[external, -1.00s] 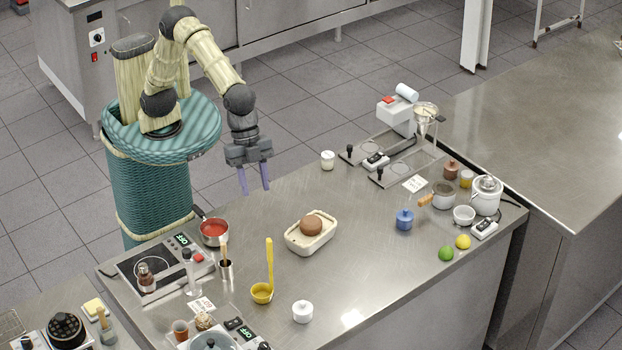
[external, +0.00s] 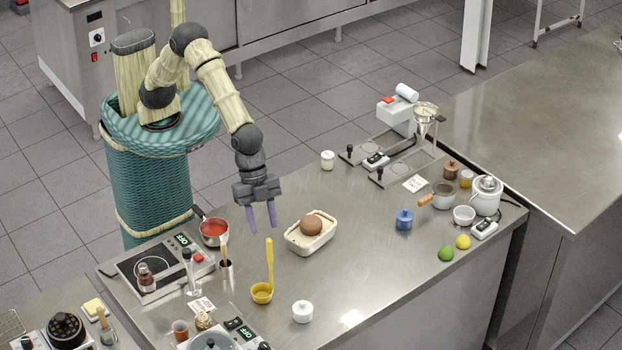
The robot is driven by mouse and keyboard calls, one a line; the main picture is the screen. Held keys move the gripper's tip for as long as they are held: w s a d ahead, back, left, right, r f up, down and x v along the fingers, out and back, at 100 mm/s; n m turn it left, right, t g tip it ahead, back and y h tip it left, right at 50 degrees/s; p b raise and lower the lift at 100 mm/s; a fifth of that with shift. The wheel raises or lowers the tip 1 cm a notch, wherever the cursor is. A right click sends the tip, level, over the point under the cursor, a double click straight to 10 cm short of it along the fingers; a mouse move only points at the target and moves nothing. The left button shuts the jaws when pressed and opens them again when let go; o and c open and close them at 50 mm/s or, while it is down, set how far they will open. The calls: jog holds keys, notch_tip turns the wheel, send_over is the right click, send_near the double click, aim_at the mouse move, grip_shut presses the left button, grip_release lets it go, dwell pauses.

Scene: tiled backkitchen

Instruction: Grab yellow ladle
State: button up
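In the picture the fingertips are just above the top of the ladle's handle. I cannot tell the exact gap in depth.
A cream dish (external: 311,236) with a brown round item is right of the ladle. A red-filled pan (external: 213,230) and a dark metal cup (external: 225,270) with a utensil are left of it. The counter's middle right is fairly clear.

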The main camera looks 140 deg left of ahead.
aim_at(268, 238)
jog(key=shift+x, duration=1.15)
jog(key=shift+w+f+p, duration=0.1)
jog(key=shift+p, duration=0.2)
jog(key=shift+a+p+x, duration=0.2)
jog(key=shift+p+x, duration=1.25)
jog(key=shift+x, duration=1)
jog(key=shift+w, duration=0.1)
grip_shut()
